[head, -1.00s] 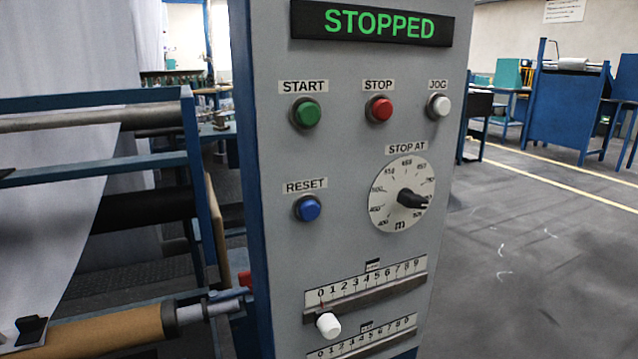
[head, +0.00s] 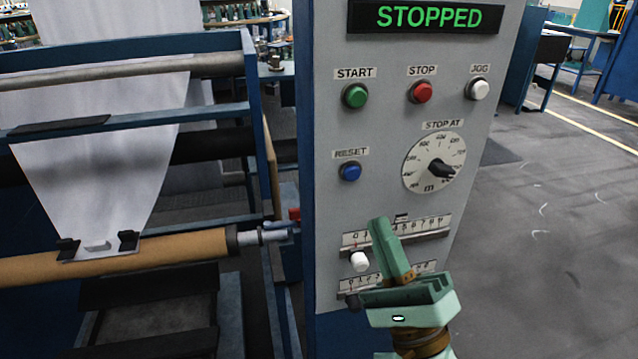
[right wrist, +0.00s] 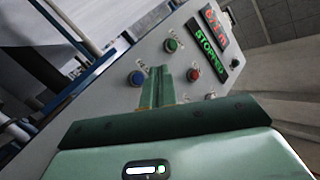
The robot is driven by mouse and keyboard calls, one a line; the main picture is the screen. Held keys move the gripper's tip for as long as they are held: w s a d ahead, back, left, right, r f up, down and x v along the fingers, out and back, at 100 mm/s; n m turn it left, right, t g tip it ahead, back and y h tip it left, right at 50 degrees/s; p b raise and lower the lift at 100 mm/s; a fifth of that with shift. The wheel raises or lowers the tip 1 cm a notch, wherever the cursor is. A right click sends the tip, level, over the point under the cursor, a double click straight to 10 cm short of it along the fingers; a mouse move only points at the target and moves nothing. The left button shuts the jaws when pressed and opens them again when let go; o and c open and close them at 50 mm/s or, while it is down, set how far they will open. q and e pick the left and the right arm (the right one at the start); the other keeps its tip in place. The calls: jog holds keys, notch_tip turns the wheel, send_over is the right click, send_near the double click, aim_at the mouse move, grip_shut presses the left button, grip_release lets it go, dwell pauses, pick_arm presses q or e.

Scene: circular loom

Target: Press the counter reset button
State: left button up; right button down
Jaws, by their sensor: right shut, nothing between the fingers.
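The blue reset button (head: 349,171) sits under the RESET label on the grey control panel (head: 330,215), below the green start button (head: 355,95). In the right wrist view the blue button (right wrist: 136,78) shows just left of my fingers. My right gripper (head: 379,224) is shut and empty, pointing up in front of the panel's lower scales. Its tips appear below and slightly right of the blue button, apart from it in the picture. In the right wrist view my shut fingers (right wrist: 161,74) point toward the panel. My left gripper is out of view.
The panel also carries a red stop button (head: 421,92), a white jog button (head: 479,89), a STOP AT dial (head: 434,163) and a white slider knob (head: 359,261). The display (head: 425,17) reads STOPPED. The loom frame with white cloth (head: 105,160) stands left; open floor lies right.

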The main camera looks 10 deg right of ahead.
aim_at(352, 173)
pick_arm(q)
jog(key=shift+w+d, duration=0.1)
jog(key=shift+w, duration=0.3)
pick_arm(e)
jog(key=shift+s+d+r+m+t, duration=0.15)
jog(key=shift+m, duration=0.45)
jog(key=shift+s+d+r+m+t, duration=0.1)
jog(key=shift+s+r+m+t, duration=0.05)
jog(key=shift+m, duration=0.45)
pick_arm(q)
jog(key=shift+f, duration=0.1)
pick_arm(e)
jog(key=shift+w, duration=0.15)
pick_arm(q)
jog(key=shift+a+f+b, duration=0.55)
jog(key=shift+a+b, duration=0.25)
jog(key=shift+b, duration=0.3)
pick_arm(e)
jog(key=w, duration=0.8)
jog(key=shift+w+a, duration=0.15)
jog(key=shift+w, duration=0.1)
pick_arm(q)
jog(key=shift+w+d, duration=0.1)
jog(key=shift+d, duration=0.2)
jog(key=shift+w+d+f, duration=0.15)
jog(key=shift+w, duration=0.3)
